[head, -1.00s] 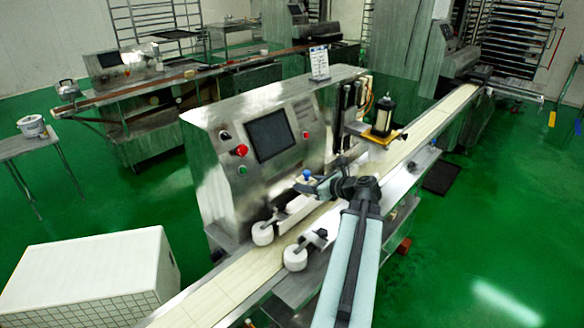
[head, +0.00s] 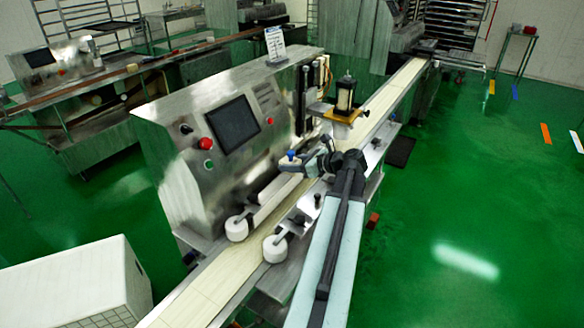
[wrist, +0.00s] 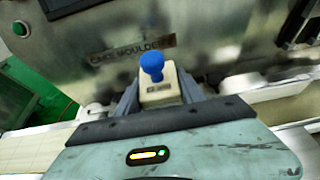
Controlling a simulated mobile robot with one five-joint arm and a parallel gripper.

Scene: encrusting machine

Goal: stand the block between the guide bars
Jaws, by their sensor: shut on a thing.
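The block (wrist: 160,91) is cream with a blue knob on top and a small dark label on its near face. My gripper (wrist: 158,98) is shut on it, one finger on each side, and it looks upright in the wrist view. In the head view the blue knob (head: 291,154) shows at the end of my gripper (head: 296,166), over the conveyor beside the machine's front. The far guide bar (head: 274,196) is a pale bar along the belt. The near guide bar (head: 301,214) is partly hidden by my arm. The block's underside is hidden.
The steel machine (head: 180,160) with a dark screen stands close behind the gripper. White rollers (head: 237,228) (head: 275,248) sit at the near end of the guides. A dark cylinder on a yellow plate (head: 344,112) stands farther along the conveyor belt (head: 388,92).

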